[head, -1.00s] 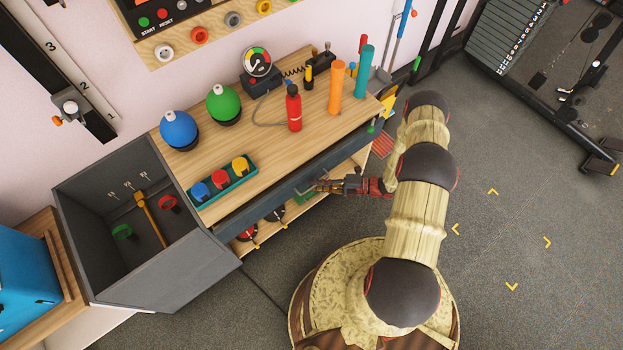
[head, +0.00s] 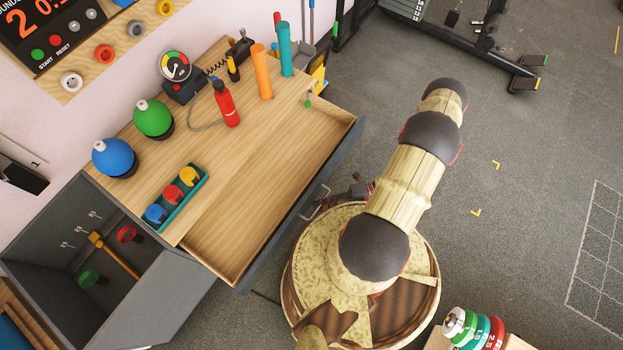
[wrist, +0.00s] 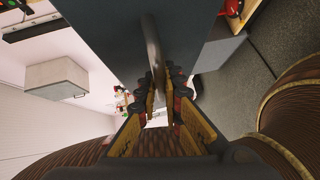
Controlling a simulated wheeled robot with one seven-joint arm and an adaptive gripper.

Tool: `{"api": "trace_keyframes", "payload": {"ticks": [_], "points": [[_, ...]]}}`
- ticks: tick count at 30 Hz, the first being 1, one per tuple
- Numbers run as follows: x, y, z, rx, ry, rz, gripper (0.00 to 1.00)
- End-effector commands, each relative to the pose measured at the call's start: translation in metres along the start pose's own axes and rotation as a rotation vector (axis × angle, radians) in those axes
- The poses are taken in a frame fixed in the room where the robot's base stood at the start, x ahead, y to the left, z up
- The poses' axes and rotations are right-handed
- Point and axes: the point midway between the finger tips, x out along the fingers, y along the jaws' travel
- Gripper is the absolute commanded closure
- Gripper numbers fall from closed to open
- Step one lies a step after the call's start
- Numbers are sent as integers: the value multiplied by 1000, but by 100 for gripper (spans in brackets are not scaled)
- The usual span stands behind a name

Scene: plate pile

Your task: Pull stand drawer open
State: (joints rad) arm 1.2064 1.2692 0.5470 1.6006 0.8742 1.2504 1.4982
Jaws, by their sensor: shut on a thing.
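The stand (head: 190,120) has a wooden top. Its drawer (head: 285,180) is pulled well out, with a bare wooden inside and a dark front panel. The metal bar handle (head: 314,204) sticks out from the drawer front. My gripper (head: 332,199) is at the handle, partly hidden by my arm. In the wrist view my gripper (wrist: 162,98) has its fingers closed on either side of the handle bar (wrist: 153,50), which runs up along the dark drawer front (wrist: 120,35).
On the stand top are a blue ball (head: 113,158), a green ball (head: 153,118), a red bottle (head: 226,103), an orange cylinder (head: 261,72) and a teal tray (head: 204,183). A grey open bin (head: 150,290) stands at lower left. A plate pile (head: 475,328) is at lower right. Open floor lies to the right.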

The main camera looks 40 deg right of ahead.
Motion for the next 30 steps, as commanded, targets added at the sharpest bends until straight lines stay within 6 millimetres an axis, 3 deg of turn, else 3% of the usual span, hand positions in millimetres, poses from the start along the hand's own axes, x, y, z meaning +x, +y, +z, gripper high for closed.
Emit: {"api": "trace_keyframes", "payload": {"ticks": [14, 15, 24, 30], "points": [[-5, -2, -2, 0, -2, -3, 100], [-5, -2, -2, 0, -2, -3, 90], [-4, -1, -3, 0, -1, -1, 73], [-4, -1, -3, 0, 0, -1, 73]]}}
